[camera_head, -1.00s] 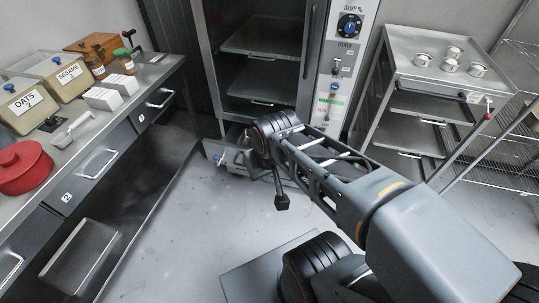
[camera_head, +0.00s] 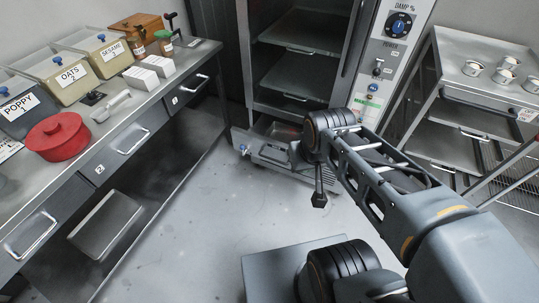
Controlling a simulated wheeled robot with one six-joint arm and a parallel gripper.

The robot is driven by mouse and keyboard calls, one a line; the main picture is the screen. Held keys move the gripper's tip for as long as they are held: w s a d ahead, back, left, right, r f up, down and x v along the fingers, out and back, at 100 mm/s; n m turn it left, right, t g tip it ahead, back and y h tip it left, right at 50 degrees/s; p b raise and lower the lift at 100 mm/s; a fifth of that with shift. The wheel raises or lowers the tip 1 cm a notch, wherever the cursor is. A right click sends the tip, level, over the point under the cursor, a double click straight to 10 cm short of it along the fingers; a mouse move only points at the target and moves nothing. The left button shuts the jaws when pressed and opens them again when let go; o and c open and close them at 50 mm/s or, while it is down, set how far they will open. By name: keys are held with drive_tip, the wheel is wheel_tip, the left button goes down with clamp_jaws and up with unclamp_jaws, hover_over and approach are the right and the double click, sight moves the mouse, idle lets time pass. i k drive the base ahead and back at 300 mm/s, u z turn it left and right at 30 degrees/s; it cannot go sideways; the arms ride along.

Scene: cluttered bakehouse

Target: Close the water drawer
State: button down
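The water drawer (camera_head: 272,158) is a low grey metal drawer at the foot of the tall cabinet. It stands pulled out above the floor, with a small blue part (camera_head: 243,149) at its left front corner. My arm crosses in front of its right part and hides that end. My gripper (camera_head: 319,198) seems to be the dark, narrow end pointing down below my wrist, in front of the drawer. Its fingers are too small and dark to tell open from shut. I cannot tell whether any part of my arm touches the drawer.
The tall cabinet (camera_head: 247,60) stands open with trays inside. A counter with drawers (camera_head: 120,140) runs along the left, bearing bins and a red pot (camera_head: 58,137). A metal rack (camera_head: 450,110) with small cups stands right. The floor (camera_head: 190,220) between is clear.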

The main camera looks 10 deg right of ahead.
sight(268, 140)
drive_tip(key=u, duration=0.4)
drive_tip(key=k, duration=0.5)
drive_tip(key=u, duration=0.7)
drive_tip(key=i, duration=1.15)
drive_tip(key=z, duration=1.25)
drive_tip(key=i, duration=0.2)
drive_tip(key=z, duration=0.05)
